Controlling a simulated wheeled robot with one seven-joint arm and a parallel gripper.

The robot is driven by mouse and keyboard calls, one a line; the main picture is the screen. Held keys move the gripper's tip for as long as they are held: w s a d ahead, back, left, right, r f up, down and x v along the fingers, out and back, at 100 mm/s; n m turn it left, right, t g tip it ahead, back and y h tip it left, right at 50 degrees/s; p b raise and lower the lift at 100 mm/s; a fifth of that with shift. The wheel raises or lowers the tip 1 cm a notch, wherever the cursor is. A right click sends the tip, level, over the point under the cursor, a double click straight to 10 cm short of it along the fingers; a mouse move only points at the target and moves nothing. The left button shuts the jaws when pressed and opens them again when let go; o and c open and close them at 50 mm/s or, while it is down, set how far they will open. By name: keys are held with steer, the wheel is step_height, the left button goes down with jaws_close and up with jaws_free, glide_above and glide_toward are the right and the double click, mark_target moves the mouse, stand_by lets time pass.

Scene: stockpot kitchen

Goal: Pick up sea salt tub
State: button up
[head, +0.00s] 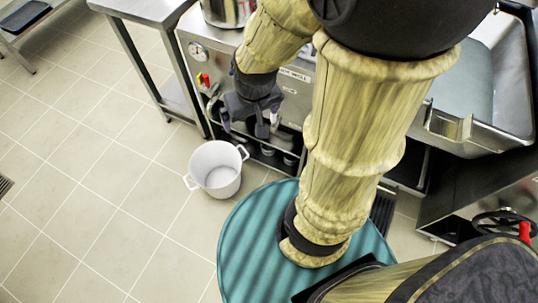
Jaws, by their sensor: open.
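No sea salt tub can be told for certain. A few small, dark containers with pale parts (267,150) stand in the dark low opening under the steel cooker; they are too small to read, and my gripper and arm partly hide that opening. My gripper (247,126) is dark grey, points downward and is open in front of the cooker's lower front. It appears just above and in front of the small containers in the picture; the exact gap cannot be told. I see nothing held between its fingers.
A white two-handled pot (214,178) stands on the tiled floor, below and left of my gripper. A steel cooker (213,62) carries a steel pot (226,12). A steel table (143,8) stands left, a sink (497,137) right. Floor at left is clear.

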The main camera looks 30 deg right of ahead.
step_height(320, 180, down, 40)
steer(key=d+n+g+h+b, duration=0.1)
steer(key=n+g+h+b, duration=0.15)
steer(key=b, duration=2.95)
steer(key=w+d+f+n+g+h, duration=0.1)
steer(key=w+d+f+n+h, duration=0.4)
steer(key=f, duration=0.3)
steer(key=w+d+f+n+h, duration=0.2)
steer(key=d+f+n+h, duration=0.2)
steer(key=f+n+h, duration=0.3)
steer(key=w+a+f+n+t+y, duration=0.1)
steer(key=w+f+n+t, duration=0.2)
steer(key=f+n+t, duration=0.3)
steer(key=w+a+f+n+t+y, duration=0.2)
steer(key=w+f+n+t, duration=0.2)
steer(key=f+n+t, duration=0.3)
step_height(320, 180, down, 3)
steer(key=shift+w+a+f+t, duration=0.1)
steer(key=shift+w+a+t, duration=0.05)
steer(key=shift+t, duration=0.7)
